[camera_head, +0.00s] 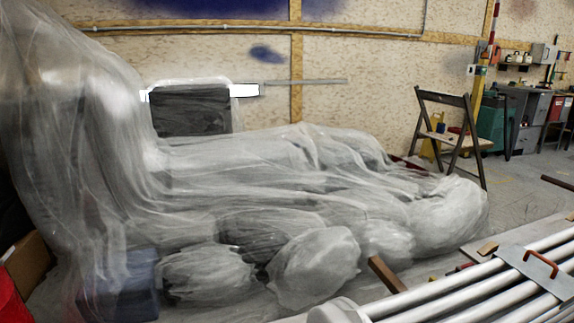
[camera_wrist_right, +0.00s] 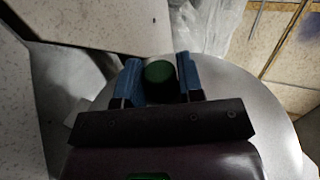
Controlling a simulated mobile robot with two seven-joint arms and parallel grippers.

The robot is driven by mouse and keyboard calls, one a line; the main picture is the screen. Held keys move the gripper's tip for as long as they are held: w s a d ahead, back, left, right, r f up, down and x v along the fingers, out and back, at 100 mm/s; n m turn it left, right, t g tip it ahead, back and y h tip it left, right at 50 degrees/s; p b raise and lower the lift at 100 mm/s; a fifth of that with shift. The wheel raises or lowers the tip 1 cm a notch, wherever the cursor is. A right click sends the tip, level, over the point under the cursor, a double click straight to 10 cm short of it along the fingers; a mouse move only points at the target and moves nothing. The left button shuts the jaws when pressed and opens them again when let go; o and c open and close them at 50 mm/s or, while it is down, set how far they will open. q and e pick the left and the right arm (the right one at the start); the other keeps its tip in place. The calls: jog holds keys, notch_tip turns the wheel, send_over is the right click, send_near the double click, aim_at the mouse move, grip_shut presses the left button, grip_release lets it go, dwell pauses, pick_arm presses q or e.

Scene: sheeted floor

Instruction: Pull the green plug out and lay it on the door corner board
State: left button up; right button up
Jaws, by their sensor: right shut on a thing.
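In the right wrist view, my right gripper (camera_wrist_right: 159,68) has its two blue fingers on either side of a round, dark green-ended piece, the green plug (camera_wrist_right: 160,73). The gripper is shut on the plug, with its green end facing the camera. The rest of the plug is hidden or dark. I cannot tell from this view whether it is still seated in anything. Neither gripper shows in the head view, and my left gripper is in no view. I cannot make out a door corner board for certain in either view.
Pale speckled panels (camera_wrist_right: 110,22) and a grey rounded surface (camera_wrist_right: 262,108) lie around the right gripper. In the head view, a large sheeted heap (camera_head: 270,190) fills the middle. White tubes (camera_head: 480,290) lie front right; a folding chair (camera_head: 450,130) stands behind.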

jog(key=o, duration=0.3)
jog(key=shift+d+r, duration=0.1)
jog(key=c, duration=0.5)
jog(key=shift+s+a, duration=0.2)
jog(key=shift+a, duration=0.05)
jog(key=shift+s+a, duration=0.2)
jog(key=shift+a, duration=0.35)
jog(key=shift+s+a, duration=0.3)
jog(key=shift+a, duration=0.55)
jog(key=shift+s+a, duration=0.25)
jog(key=shift+a, duration=0.6)
